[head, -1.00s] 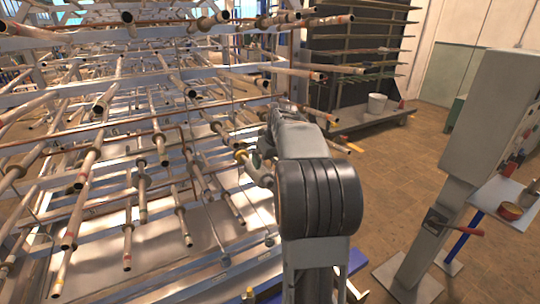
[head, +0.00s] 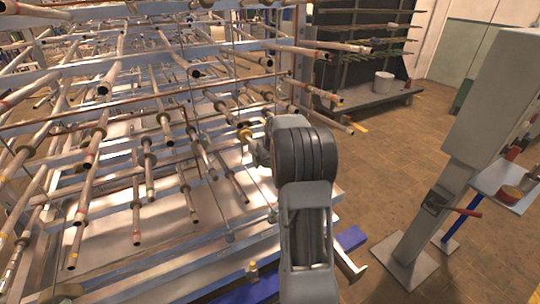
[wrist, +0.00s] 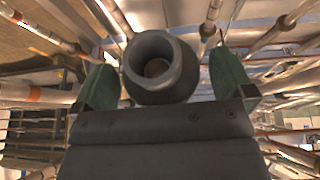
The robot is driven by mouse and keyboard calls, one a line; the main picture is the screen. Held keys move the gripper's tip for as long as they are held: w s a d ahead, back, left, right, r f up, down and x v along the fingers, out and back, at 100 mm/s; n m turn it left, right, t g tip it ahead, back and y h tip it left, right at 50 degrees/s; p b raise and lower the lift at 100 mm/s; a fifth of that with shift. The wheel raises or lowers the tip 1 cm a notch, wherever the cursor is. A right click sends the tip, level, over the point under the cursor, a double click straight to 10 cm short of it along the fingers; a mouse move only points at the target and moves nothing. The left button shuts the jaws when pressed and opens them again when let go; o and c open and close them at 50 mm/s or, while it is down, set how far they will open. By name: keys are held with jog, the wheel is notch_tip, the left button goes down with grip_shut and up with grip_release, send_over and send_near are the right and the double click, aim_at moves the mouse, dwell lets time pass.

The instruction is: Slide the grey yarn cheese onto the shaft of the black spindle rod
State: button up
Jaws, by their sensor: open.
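In the wrist view my gripper (wrist: 163,82) is open, with a green pad on each finger. A dark grey hollow piece (wrist: 177,88), which looks like the yarn cheese, sits between the fingers with its round opening toward the camera. A narrow gap shows between it and each pad. I cannot tell whether it sits on a rod; its far end is hidden. In the head view my arm covers the gripper and the grey piece. I cannot pick out the black spindle rod among the many rods.
A large rack with several rows of protruding rods (head: 136,215) fills the left and middle. A grey post (head: 443,205) with a red-handled lever stands at right. The brown floor between post and rack is mostly clear.

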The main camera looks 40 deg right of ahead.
jog(key=c, duration=1.1)
jog(key=shift+w+d+f+p, duration=0.15)
jog(key=shift+w+p, duration=0.4)
jog(key=shift+w, duration=0.75)
jog(key=shift+w+d+f+p, duration=0.15)
jog(key=shift+w+p, duration=0.45)
jog(key=shift+w, duration=0.75)
jog(key=shift+w+d+p, duration=0.25)
jog(key=shift+w+p, duration=0.3)
jog(key=shift+w, duration=0.75)
jog(key=o, duration=1.1)
jog(key=shift+s, duration=0.1)
jog(key=b+v, duration=0.3)
jog(key=v, duration=1)
jog(key=shift+s+r, duration=0.1)
jog(key=shift+r, duration=0.25)
